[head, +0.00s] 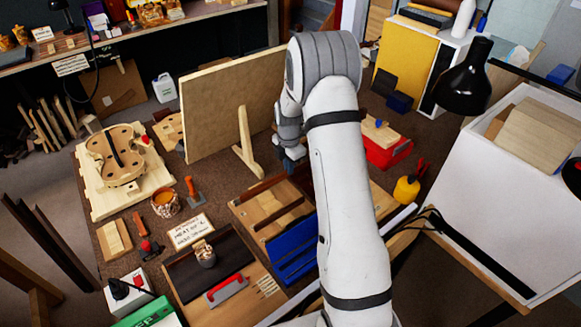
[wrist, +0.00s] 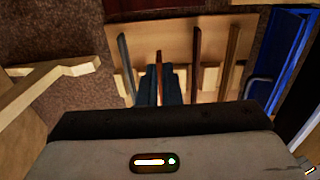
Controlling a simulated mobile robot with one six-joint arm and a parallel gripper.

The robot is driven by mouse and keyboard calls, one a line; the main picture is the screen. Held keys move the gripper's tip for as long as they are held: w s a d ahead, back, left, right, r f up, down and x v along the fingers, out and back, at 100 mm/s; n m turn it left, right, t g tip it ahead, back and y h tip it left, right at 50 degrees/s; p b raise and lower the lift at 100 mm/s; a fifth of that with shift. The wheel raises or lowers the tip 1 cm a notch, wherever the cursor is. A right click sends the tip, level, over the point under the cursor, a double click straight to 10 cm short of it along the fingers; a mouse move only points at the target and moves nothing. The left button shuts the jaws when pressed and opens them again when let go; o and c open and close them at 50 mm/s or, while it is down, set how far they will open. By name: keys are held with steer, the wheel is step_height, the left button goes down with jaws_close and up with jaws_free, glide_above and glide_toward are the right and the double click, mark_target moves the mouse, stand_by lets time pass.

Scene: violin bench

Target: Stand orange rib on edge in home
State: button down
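In the wrist view the orange rib (wrist: 159,58) is a thin orange-brown strip seen edge-on, upright between the two dark blue fingers of my gripper (wrist: 160,84). The fingers lie close along both its sides and look shut on it. It lines up with the pale slotted wooden rack (wrist: 208,80), where other ribs stand: a dark grey one (wrist: 125,62) to its left and brown ones (wrist: 196,50) to its right. The fingers hide its lower end, so I cannot tell whether it touches the rack. In the head view my gripper (head: 291,154) is over the rack's far end, partly behind my arm.
A large leaning board (head: 225,105) with a wooden foot (head: 246,145) stands left of my gripper. A blue holder (head: 291,250) lies in front of the rack. A red box (head: 385,155) is to the right. A white lamp-lit cabinet (head: 500,175) stands further right.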

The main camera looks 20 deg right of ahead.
steer(key=shift+w+f, duration=0.1)
steer(key=shift+f, duration=0.1)
steer(key=shift+f+b, duration=0.85)
steer(key=shift+f, duration=0.75)
steer(key=shift+d+f+b, duration=0.1)
steer(key=shift+f+b, duration=1.7)
steer(key=shift+f, duration=0.8)
steer(key=c, duration=1.5)
jaws_free()
steer(key=shift+c, duration=0.2)
